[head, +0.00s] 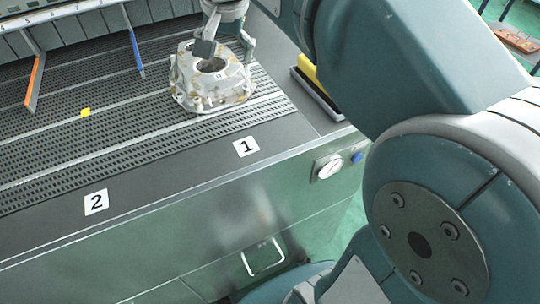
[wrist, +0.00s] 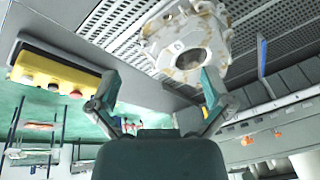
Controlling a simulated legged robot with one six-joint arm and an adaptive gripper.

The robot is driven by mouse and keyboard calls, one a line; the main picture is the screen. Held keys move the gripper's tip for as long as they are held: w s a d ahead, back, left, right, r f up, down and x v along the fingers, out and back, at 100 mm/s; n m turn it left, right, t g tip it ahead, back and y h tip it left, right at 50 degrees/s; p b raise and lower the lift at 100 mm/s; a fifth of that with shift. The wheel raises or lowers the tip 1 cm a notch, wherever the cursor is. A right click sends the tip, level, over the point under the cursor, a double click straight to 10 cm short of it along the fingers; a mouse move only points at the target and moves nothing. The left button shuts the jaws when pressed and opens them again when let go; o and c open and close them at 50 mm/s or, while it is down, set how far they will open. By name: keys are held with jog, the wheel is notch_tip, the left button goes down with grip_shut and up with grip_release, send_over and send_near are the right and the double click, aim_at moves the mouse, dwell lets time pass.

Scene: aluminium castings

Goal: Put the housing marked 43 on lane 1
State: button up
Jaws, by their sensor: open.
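A pale cast housing (head: 211,86) with brownish stains and a round bore rests on the slatted bed, in line with the white label 1 (head: 246,147). Any number on it is too small to read. My gripper (head: 226,52) is at its far upper side in the head view, with fingers apart. In the wrist view the housing (wrist: 188,42) is beyond the fingertips of my open gripper (wrist: 158,92). The right finger overlaps its lower edge there; I cannot tell whether they touch. Lane 1 (head: 266,92) is the strip right of the blue divider.
A blue divider (head: 137,54) and an orange divider (head: 34,82) stand at the back of the bed. Label 2 (head: 96,202) marks the left lane, where a yellow piece (head: 85,112) lies.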

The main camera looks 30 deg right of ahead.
jog(key=s+f+n+t, duration=0.1)
jog(key=s+f+n, duration=0.2)
jog(key=s+f, duration=0.3)
jog(key=s+f+n+t, duration=0.1)
jog(key=s+f+n, duration=0.3)
jog(key=s+f, duration=0.3)
jog(key=s, duration=0.5)
jog(key=shift+c, duration=0.3)
